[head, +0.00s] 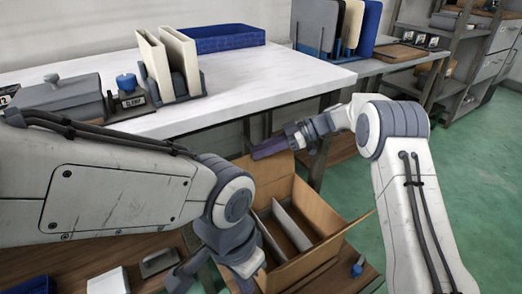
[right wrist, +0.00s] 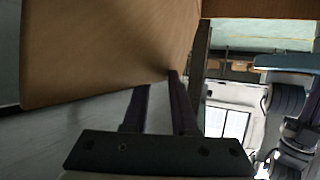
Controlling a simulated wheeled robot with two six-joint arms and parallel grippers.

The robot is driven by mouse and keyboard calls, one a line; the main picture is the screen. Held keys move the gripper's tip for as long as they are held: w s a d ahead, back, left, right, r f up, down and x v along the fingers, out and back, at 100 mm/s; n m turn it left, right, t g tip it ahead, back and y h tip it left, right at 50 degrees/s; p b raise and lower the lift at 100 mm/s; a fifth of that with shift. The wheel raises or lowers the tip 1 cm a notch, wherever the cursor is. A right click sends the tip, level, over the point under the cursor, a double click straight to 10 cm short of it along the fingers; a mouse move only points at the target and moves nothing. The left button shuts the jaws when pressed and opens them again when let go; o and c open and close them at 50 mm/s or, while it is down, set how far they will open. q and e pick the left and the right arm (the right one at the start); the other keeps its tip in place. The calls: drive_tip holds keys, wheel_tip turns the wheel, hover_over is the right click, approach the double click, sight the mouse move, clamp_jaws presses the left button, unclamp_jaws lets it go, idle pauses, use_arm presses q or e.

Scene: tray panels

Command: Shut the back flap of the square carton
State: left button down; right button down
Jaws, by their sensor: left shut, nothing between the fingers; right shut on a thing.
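The square carton (head: 322,238) is brown cardboard and stands low between my arms, open at the top with pale dividers (head: 292,222) inside. Its back flap (head: 268,172) stands up at the far side; a brown panel, apparently this flap, fills the upper left of the right wrist view (right wrist: 105,50). My right gripper (head: 258,152) is shut on the flap's upper edge. My left gripper (head: 246,266) is shut and empty at the carton's near left side. My left arm hides part of that side. The right flap (head: 350,226) slants outward.
A white table (head: 255,85) behind the carton holds a grey box (head: 58,100), cream panels in a rack (head: 180,65) and a blue tray (head: 222,38). A blue-topped item (head: 357,268) lies right of the carton. Green floor (head: 480,170) is clear at right.

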drive_tip(key=shift+f, duration=0.25)
idle(0.5)
drive_tip(key=shift+s+d+f+b, duration=0.1)
drive_tip(key=shift+s+b, duration=0.05)
drive_tip(key=shift+b, duration=0.45)
drive_tip(key=s+d+n+y+b, duration=0.1)
drive_tip(key=s+d+b, duration=0.3)
drive_tip(key=b, duration=0.9)
drive_tip(key=shift+s+f+n+t+y, duration=0.25)
drive_tip(key=shift+s+n+t+y, duration=0.05)
drive_tip(key=shift+s, duration=0.5)
drive_tip(key=shift+r, duration=0.1)
